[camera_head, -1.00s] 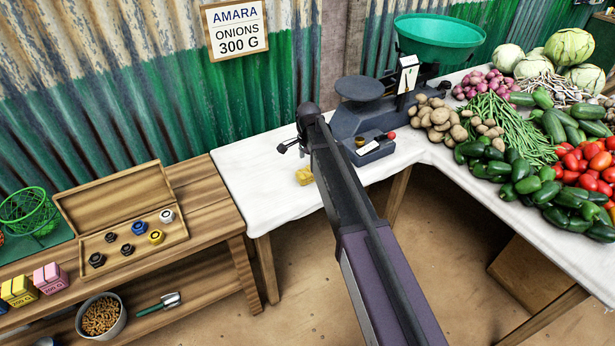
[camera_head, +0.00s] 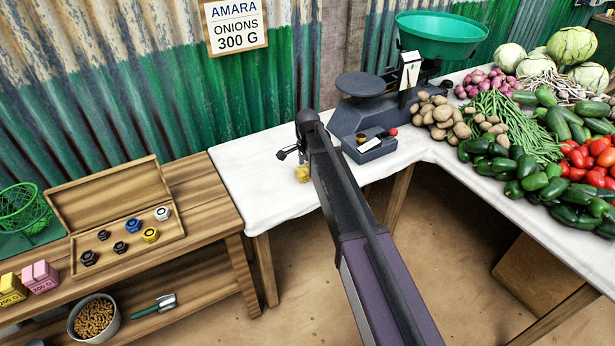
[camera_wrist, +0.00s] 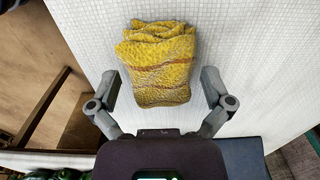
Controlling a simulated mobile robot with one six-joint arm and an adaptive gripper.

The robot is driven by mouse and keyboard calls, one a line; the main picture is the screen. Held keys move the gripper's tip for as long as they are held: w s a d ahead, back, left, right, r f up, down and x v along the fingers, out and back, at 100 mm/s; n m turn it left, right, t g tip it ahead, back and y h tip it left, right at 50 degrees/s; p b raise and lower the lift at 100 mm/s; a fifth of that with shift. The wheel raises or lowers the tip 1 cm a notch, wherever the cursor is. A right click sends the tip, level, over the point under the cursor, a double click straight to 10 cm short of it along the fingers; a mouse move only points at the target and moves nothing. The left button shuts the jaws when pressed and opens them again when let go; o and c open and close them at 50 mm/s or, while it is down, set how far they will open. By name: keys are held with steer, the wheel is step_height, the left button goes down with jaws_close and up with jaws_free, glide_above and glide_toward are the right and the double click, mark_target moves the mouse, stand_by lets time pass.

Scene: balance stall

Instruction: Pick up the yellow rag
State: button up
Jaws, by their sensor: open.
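The yellow rag (camera_wrist: 157,62) lies folded on the white-covered table (camera_head: 262,187). In the wrist view it is between and just beyond the fingertips of my gripper (camera_wrist: 160,92), with a gap showing on both sides. My gripper is open and empty. In the head view the gripper (camera_head: 291,155) is partly hidden behind my arm, above the table's left part. Only a small yellow piece of the rag (camera_head: 302,174) shows there, left of my arm.
A balance scale (camera_head: 362,112) with a green pan stands right of my arm, with a small grey box (camera_head: 370,150) before it. Vegetables fill the right side. A wooden bench with an open weight case (camera_head: 120,215) stands at the left.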

mark_target(308, 167)
steer(key=shift+f, duration=0.5)
steer(key=c, duration=1.1)
steer(key=shift+r, duration=0.25)
step_height(308, 167, up, 4)
steer(key=p, duration=0.3)
steer(key=shift+f+p, duration=0.2)
steer(key=shift+p, duration=0.1)
steer(key=s+d, duration=0.1)
steer(key=s, duration=0.4)
steer(key=s+d, duration=0.2)
steer(key=s, duration=0.3)
steer(key=s+d+r+p, duration=0.1)
steer(key=s, duration=0.4)
steer(key=shift+s+d, duration=0.2)
steer(key=shift+s, duration=0.05)
